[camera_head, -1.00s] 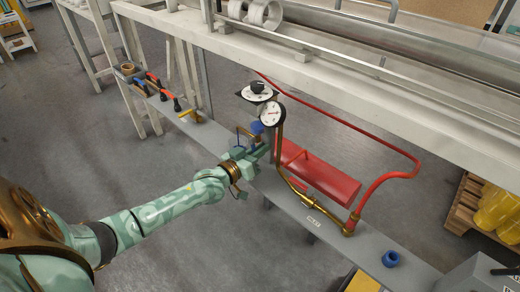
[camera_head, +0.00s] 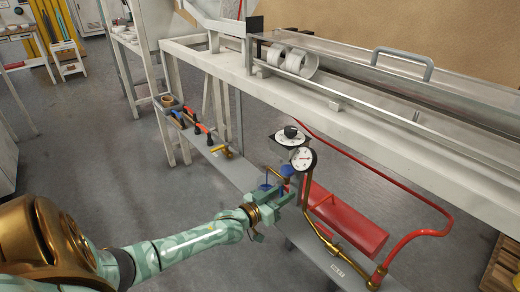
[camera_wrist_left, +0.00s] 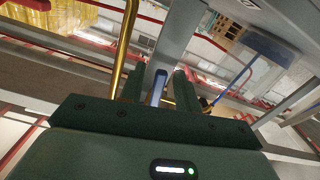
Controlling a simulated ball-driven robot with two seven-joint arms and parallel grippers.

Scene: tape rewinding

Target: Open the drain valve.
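My left gripper (camera_head: 291,190) reaches in from the left to the brass and grey pipework just below the round white gauge (camera_head: 303,158). Blue valve parts (camera_head: 286,171) show right beside its fingers. Which of them is the drain valve I cannot tell. In the left wrist view, the two dark fingers of my left gripper (camera_wrist_left: 160,90) stand apart. A narrow blue lever (camera_wrist_left: 157,88) lies between them, with a visible gap on its sides. A brass pipe (camera_wrist_left: 125,45) runs close by the left finger. My right gripper is in neither view.
A red tank (camera_head: 345,219) and a red hose (camera_head: 440,211) are right of the gripper. A black knob on a white dial (camera_head: 290,134) sits above the gauge. Small tools (camera_head: 188,119) lie on the grey shelf to the left. A white bench beam (camera_head: 390,150) runs above.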

